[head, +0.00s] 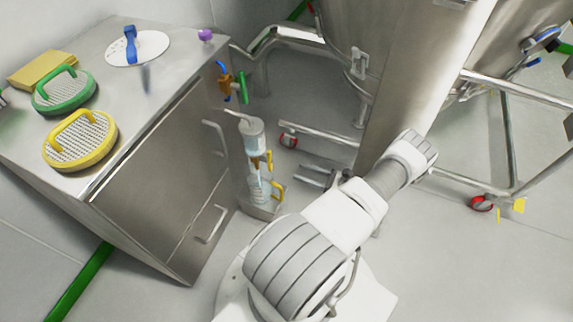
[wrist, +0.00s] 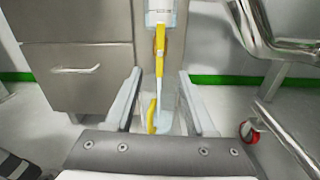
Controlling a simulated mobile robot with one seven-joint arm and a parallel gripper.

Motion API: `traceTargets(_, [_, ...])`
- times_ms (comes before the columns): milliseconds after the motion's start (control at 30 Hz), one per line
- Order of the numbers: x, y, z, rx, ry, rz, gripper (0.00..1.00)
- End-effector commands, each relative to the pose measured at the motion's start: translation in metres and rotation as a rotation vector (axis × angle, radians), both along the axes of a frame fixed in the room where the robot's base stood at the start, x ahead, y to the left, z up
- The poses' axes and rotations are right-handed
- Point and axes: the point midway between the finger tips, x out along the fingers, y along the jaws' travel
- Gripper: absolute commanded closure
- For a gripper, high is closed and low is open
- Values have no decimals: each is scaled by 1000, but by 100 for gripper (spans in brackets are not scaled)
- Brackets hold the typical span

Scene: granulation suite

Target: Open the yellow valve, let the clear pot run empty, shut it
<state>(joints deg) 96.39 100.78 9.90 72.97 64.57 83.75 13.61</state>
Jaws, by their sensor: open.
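The clear pot (head: 252,132) stands upright in a slim stand beside the steel cabinet; its lower part shows at the top of the wrist view (wrist: 160,18). The yellow valve (head: 262,161) sits under it. In the wrist view its yellow lever (wrist: 160,42) points downward. Below is a clear jug (head: 256,190) with a yellow handle (wrist: 151,116). A pale streak shows between lever and jug; I cannot tell if it is liquid. My gripper (wrist: 159,76) is open and empty, with the valve ahead between its fingers, apart from them. The pot's liquid level is unclear.
The cabinet (head: 165,175) stands at left with protruding door handles, carrying a green sieve (head: 64,92) and a yellow sieve (head: 80,140). An orange fitting (head: 226,84) juts from its side.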

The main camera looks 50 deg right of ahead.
Motion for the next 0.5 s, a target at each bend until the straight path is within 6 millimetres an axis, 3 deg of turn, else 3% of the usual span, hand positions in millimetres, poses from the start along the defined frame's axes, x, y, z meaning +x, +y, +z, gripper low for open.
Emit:
traceTargets(200, [-34,-10,0,-1,1,-2,45])
traceTargets(500, [-45,-13,0,0,1,0,45])
